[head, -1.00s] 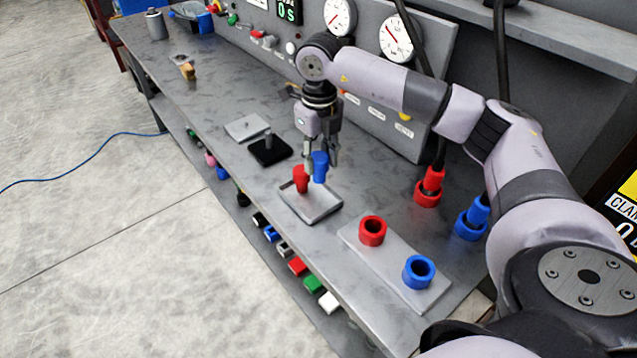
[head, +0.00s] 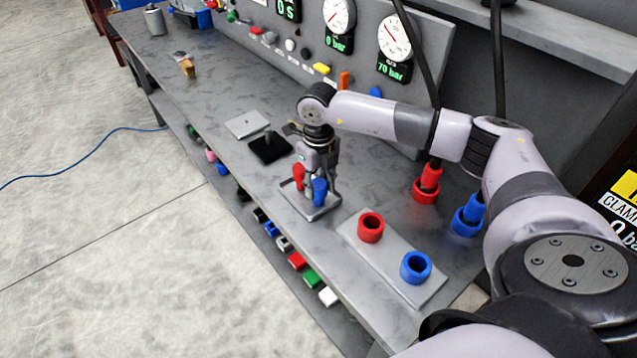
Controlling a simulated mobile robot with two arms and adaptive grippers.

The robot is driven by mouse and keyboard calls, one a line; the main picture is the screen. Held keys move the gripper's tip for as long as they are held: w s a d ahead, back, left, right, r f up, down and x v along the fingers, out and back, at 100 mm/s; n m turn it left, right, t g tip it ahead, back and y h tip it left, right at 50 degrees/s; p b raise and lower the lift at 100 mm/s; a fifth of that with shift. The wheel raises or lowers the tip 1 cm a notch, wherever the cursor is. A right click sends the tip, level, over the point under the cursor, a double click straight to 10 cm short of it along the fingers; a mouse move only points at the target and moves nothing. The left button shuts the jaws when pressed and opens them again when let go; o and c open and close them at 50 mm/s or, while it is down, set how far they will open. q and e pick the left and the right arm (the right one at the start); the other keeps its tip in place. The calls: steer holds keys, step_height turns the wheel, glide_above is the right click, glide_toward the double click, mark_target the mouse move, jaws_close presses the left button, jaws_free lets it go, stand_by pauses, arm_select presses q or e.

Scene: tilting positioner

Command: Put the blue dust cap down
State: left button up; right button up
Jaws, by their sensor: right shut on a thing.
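The blue dust cap (head: 319,192) is in my right gripper (head: 322,178), low over the small grey tray (head: 316,213) on the bench. The gripper points down and is shut on the cap. I cannot tell whether the cap's lower end touches the tray floor. A red cap (head: 299,177) stands in the same tray, just left of the blue one. My left gripper is not in view.
A grey plate (head: 385,262) with a red socket (head: 371,227) and a blue socket (head: 416,267) lies right of the tray. Red and blue hose connectors (head: 427,183) stand behind it. A black block (head: 269,148) with a post is left of the tray. The gauge panel rises behind.

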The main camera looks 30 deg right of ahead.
mark_target(318, 183)
steer(key=o, duration=1.2)
steer(key=shift+c, duration=0.2)
step_height(318, 183, up, 12)
steer(key=b, duration=0.3)
steer(key=shift+r, duration=0.1)
